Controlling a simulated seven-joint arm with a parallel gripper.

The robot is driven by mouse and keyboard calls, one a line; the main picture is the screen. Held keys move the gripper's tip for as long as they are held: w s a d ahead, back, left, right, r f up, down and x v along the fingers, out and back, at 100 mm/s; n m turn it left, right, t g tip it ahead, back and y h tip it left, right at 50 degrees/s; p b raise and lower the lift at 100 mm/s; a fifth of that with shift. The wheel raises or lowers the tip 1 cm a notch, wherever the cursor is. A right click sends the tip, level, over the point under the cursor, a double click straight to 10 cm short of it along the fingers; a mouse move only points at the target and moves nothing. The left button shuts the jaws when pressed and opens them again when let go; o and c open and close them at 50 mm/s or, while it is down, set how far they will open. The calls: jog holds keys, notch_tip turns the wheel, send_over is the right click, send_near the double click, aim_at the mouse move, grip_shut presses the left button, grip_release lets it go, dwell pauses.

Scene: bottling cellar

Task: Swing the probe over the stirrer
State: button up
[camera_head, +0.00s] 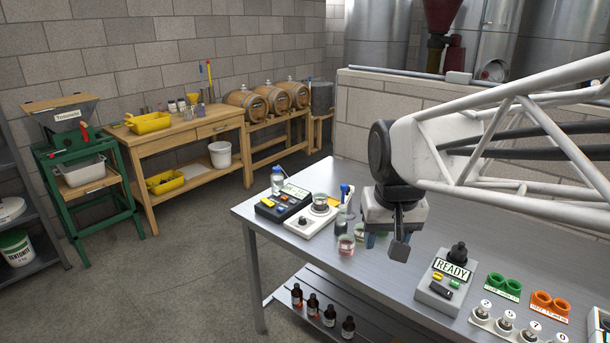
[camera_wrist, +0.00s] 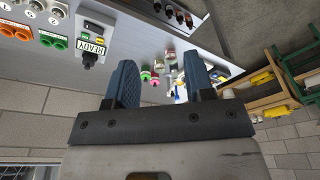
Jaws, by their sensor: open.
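The white stirrer (camera_head: 302,224) stands near the left end of the steel table, with a dark knob and a small glass beaker (camera_head: 320,203) on its top. What looks like the probe, with a blue top (camera_head: 345,190), stands upright just right of the stirrer, beside the beaker rather than over it; its lower part is hard to make out. My gripper (camera_head: 376,240) is right of the probe, above the table, pointing down, with blue fingers. In the wrist view my gripper (camera_wrist: 160,78) has its two fingers wide apart with nothing held between them.
A dark meter (camera_head: 283,204) and a blue-capped bottle (camera_head: 277,180) stand left of the stirrer. A pink jar (camera_head: 345,246) stands close in front of my gripper. A READY box (camera_head: 440,285) and green cups (camera_head: 503,285) are to the right. Brown bottles (camera_head: 313,306) stand on the lower shelf.

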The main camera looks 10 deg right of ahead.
jog(key=w+d+r, duration=0.1)
jog(key=w+r, duration=0.1)
jog(key=w, duration=1.2)
jog(key=m+g, duration=0.2)
jog(key=m, duration=0.1)
send_over(347, 193)
notch_tip(347, 193, down, 13)
jog(key=shift+s, duration=0.1)
jog(key=shift+w+d+f, duration=0.1)
jog(key=shift+w+f, duration=0.25)
jog(key=shift+w, duration=0.05)
jog(key=shift+f, duration=3.9)
jog(key=shift+c, duration=0.4)
grip_shut()
